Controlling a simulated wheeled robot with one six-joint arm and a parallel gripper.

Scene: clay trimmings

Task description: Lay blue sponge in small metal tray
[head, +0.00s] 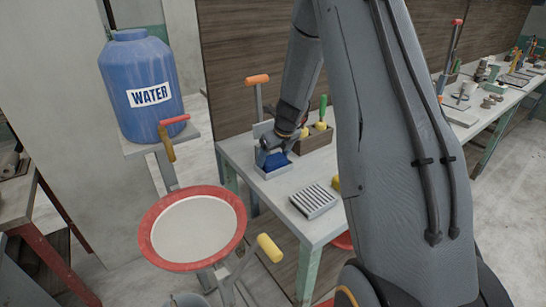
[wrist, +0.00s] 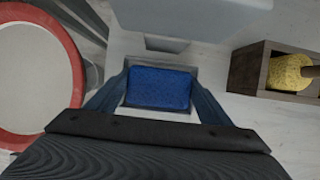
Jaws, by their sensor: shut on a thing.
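The blue sponge (wrist: 158,88) is between the two fingers of my gripper (wrist: 157,97), which is shut on it. In the head view the sponge (head: 274,160) is at the small metal tray (head: 272,174), near the left end of the table. The tray's pale rim (wrist: 158,111) shows around the sponge in the wrist view, so the sponge is over or within its outline. I cannot tell whether it touches the tray floor. My gripper also shows in the head view (head: 270,150), pointing down, partly hidden by my own arm.
A wooden box (head: 317,137) with a yellow sponge (wrist: 288,72) stands to the right. A ribbed grey block (head: 314,201) lies nearer on the table (head: 246,155). A red-rimmed round basin (head: 196,228) and a blue water barrel (head: 143,85) stand to the left.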

